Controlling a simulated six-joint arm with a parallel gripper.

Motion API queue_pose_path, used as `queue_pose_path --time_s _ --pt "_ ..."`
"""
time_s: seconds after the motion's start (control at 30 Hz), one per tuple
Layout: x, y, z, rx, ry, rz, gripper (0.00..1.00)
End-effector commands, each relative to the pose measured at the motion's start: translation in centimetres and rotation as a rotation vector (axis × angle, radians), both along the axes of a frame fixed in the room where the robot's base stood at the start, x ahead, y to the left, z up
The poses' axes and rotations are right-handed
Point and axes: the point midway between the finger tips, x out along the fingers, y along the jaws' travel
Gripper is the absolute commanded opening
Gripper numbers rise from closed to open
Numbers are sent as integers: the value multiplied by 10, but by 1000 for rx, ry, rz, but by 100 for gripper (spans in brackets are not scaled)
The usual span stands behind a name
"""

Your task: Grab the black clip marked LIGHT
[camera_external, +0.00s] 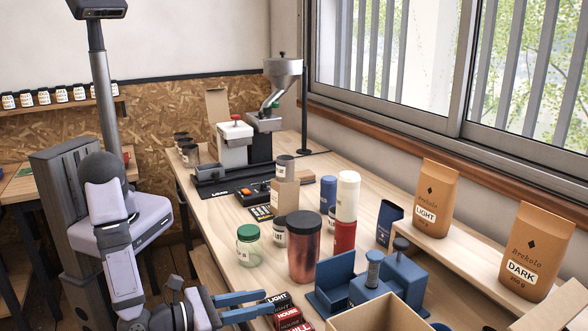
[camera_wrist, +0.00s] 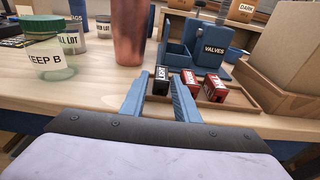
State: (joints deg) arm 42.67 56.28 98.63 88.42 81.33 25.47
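The black clip marked LIGHT (camera_external: 281,301) lies at the left end of a short row of clips. In the wrist view the same black clip (camera_wrist: 161,82) shows in the gap between my two blue fingers, nearer the right one. My gripper (camera_external: 268,301) is open, its fingertips close to the clip's near end. In the wrist view my gripper (camera_wrist: 157,80) shows a clear gap between the fingers. I cannot tell how far the fingers reach alongside the clip, or whether either touches it.
A red HOUSE clip (camera_wrist: 189,82) and another red clip (camera_wrist: 214,88) sit just right, in a wooden tray (camera_wrist: 240,103). A blue VALVES box (camera_wrist: 212,48) stands behind. A copper canister (camera_external: 304,245) and a green-lidded jar (camera_external: 249,246) stand to the left.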

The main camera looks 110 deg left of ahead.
Motion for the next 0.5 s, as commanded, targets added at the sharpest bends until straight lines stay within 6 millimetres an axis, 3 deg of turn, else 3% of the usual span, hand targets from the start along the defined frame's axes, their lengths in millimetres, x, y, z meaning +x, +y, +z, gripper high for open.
queue_pose_path --time_s 0.23,0.5 --pt "7 6 0 -1 0 0 28" --pt "31 27 -5 -2 1 2 28"
